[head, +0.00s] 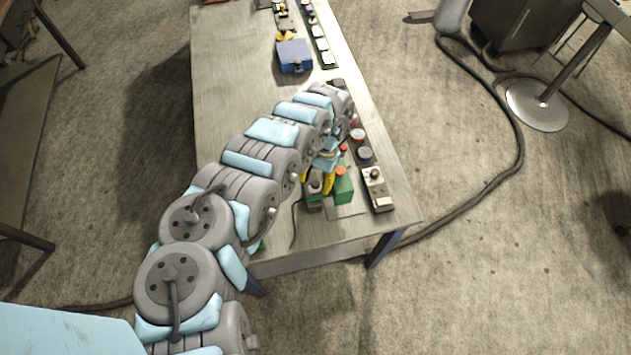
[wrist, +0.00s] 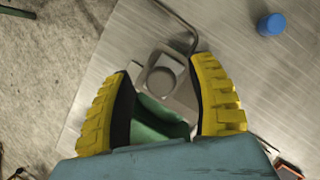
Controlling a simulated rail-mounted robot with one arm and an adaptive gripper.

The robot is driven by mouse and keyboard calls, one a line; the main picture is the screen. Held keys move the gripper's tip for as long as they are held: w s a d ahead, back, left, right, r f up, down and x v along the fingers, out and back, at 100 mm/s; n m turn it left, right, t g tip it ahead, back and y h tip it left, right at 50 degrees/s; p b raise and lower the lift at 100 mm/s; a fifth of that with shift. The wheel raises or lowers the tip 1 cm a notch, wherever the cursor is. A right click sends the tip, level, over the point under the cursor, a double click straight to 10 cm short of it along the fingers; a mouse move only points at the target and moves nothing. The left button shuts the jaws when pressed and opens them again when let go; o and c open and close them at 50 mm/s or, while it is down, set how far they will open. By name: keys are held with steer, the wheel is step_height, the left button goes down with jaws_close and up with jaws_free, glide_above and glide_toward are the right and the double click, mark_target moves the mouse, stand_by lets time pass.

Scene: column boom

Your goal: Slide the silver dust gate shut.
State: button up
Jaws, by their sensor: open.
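A grey metal fitting with a round raised part (wrist: 165,75) sits between my fingers in the wrist view. It looks like the silver dust gate, but I cannot tell how far its slide stands open. Green housing (wrist: 155,118) shows just below it, and a green block also shows in the head view (head: 343,190). My gripper (wrist: 164,67) has its yellow fingers spread, one on each side of the fitting. I cannot tell whether either finger touches it. In the head view my gripper (head: 318,184) points down near the table's front end, and my arm hides part of that area.
The long table (head: 232,100) has free room on its left. A grey box with a knob (head: 377,188) and round coloured parts (head: 365,154) line its right edge. A blue box (head: 294,56) lies farther back. A blue cap (wrist: 271,24) shows in the wrist view.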

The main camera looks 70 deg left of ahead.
mark_target(309, 181)
jaws_close()
steer(key=shift+w+a+f+b, duration=0.1)
steer(key=shift+a+f+b, duration=0.15)
steer(key=shift+a+b, duration=0.4)
steer(key=shift+w+a+b, duration=0.15)
steer(key=shift+a+b, duration=0.75)
steer(key=shift+b, duration=0.1)
steer(key=shift+w+a+r+b, duration=0.1)
steer(key=shift+a+r+b, duration=0.1)
steer(key=shift+a+b, duration=0.35)
jaws_free()
steer(key=shift+a+r, duration=0.1)
